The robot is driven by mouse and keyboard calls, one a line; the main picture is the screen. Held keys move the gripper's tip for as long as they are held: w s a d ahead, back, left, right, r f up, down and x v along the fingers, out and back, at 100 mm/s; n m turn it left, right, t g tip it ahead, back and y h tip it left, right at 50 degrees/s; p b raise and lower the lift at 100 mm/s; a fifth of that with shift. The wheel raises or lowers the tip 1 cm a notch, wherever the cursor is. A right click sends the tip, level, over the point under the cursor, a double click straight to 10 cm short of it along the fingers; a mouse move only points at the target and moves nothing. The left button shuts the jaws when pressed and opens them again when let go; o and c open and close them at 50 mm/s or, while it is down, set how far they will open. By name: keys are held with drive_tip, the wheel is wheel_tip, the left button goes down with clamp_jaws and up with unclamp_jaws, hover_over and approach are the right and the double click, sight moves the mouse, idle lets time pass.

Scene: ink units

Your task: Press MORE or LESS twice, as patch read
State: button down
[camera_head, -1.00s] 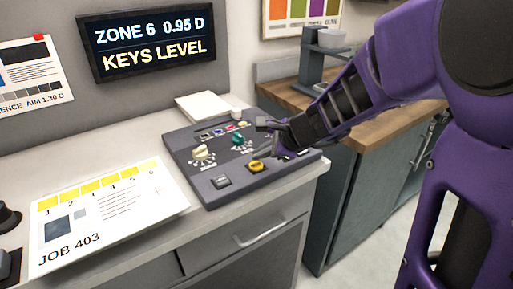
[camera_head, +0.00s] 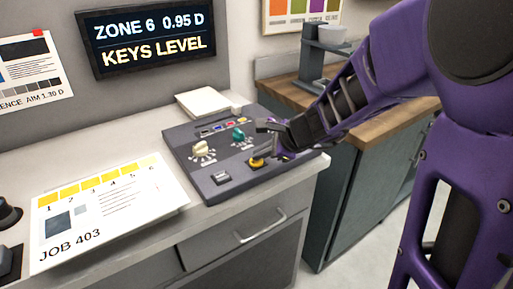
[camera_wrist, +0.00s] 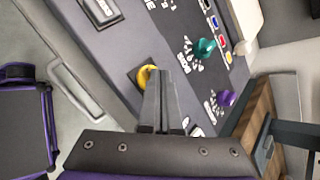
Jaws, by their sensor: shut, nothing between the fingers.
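The grey control panel (camera_head: 185,165) lies on the counter. On it are a cream knob (camera_head: 201,149), a teal knob (camera_head: 239,134), a grey key (camera_head: 221,177) at the front left and a yellow knob (camera_head: 257,162). My gripper (camera_head: 272,158) is shut and empty, low over the panel's front right. In the wrist view its fingertips (camera_wrist: 160,75) are beside the yellow knob (camera_wrist: 146,75); I cannot tell if they touch. The fingers hide part of the panel there. The display (camera_head: 150,42) reads "ZONE 6 0.95 D" and "KEYS LEVEL".
A sheet marked JOB 403 (camera_head: 105,215) with several yellow patches lies left of the panel. A white pad (camera_head: 203,103) lies behind it. A wall sheet (camera_head: 35,75) reads AIM 1.30 D. A wooden counter (camera_head: 375,128) with a grey stand (camera_head: 312,65) is at right.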

sight(259, 163)
drive_tip(key=shift+f, duration=0.3)
idle(0.5)
drive_tip(key=shift+r+p, duration=0.75)
drive_tip(key=shift+r, duration=0.15)
wheel_tip(259, 163, up, 5)
drive_tip(key=p, duration=0.4)
drive_tip(key=shift+r, duration=0.1)
idle(2.3)
drive_tip(key=r+n, duration=0.1)
drive_tip(key=n, duration=0.4)
drive_tip(key=r+n, duration=0.1)
drive_tip(key=n, duration=0.5)
drive_tip(key=r+n, duration=0.1)
drive_tip(key=n, duration=0.4)
drive_tip(key=shift+s+a+r+n+t+h, duration=0.25)
drive_tip(key=shift+r+n+t+h, duration=0.05)
drive_tip(key=shift+r+n, duration=0.1)
